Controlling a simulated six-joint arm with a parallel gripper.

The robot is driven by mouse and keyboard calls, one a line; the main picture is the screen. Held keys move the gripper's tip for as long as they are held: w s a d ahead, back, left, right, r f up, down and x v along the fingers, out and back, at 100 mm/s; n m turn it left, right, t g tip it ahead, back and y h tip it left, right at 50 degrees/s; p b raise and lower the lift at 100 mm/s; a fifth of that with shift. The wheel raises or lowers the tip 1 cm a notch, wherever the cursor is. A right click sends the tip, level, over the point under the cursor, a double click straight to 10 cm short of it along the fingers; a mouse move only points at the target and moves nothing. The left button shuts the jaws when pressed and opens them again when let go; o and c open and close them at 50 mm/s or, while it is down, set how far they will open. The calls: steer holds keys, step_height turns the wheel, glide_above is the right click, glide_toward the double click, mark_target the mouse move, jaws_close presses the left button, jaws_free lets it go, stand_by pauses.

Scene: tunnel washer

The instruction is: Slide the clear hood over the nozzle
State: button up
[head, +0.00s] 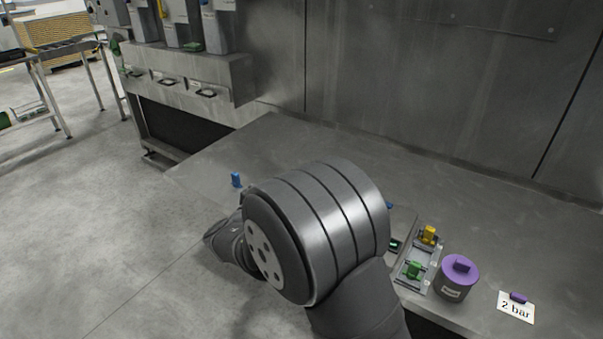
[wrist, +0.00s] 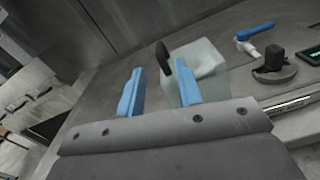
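In the wrist view my gripper (wrist: 160,68) is open, its two blue fingers spread apart. A pale, see-through block, which looks like the clear hood (wrist: 207,58), stands on the bench just beyond the right finger, which covers part of it. Its upright black handle (wrist: 164,57) shows between the fingertips, with a gap on each side. To its right is a small white spout with a blue lever (wrist: 254,32); I cannot tell whether this is the nozzle. In the head view my arm hides the hood, and one blue fingertip (head: 236,180) shows left of the arm.
A black knob on a grey disc (wrist: 272,70) and a small display (wrist: 307,55) lie right of the hood. Right of my arm are a tray (head: 408,284) with green and yellow parts, a purple-lidded pot (head: 453,289) and a "2 bar" card (head: 513,310). A metal wall closes the back.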

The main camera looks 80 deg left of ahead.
steer(key=x, duration=0.8)
steer(key=shift+d+f, duration=0.1)
steer(key=shift+c, duration=0.4)
jaws_close()
